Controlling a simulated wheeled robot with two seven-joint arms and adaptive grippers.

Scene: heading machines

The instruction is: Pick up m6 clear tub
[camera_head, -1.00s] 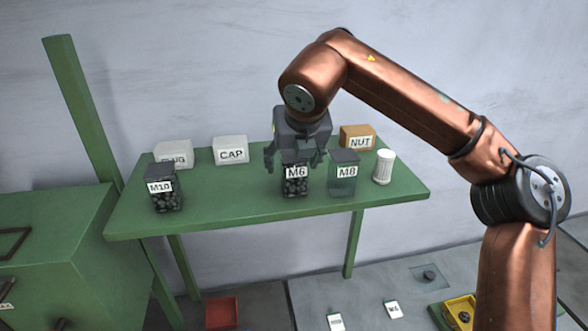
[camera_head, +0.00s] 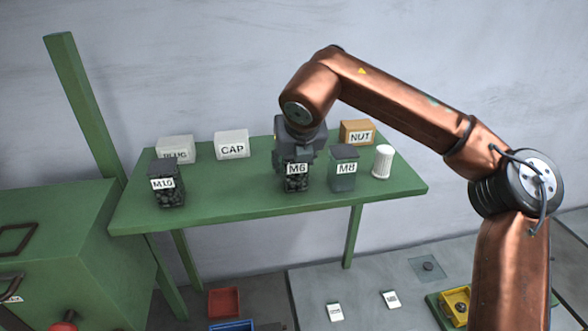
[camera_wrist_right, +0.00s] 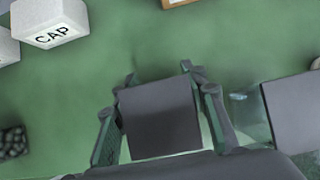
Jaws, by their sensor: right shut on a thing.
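The M6 clear tub (camera_head: 296,183) stands on the green table, with a dark lid, an M6 label and dark pieces inside. My right gripper (camera_head: 299,158) is over it from above. In the right wrist view the tub's dark lid (camera_wrist_right: 159,117) sits between the two fingers of my right gripper (camera_wrist_right: 162,105), which is shut on the tub. The tub looks upright; I cannot tell whether its base touches the table. My left gripper is not in view.
The M8 tub (camera_head: 342,172) stands close to the right, with a white ribbed container (camera_head: 383,162) beyond it. The M10 tub (camera_head: 166,186) is at the left. CAP (camera_head: 231,144), PLUG (camera_head: 175,149) and NUT (camera_head: 357,132) boxes stand behind on the green table (camera_head: 235,200).

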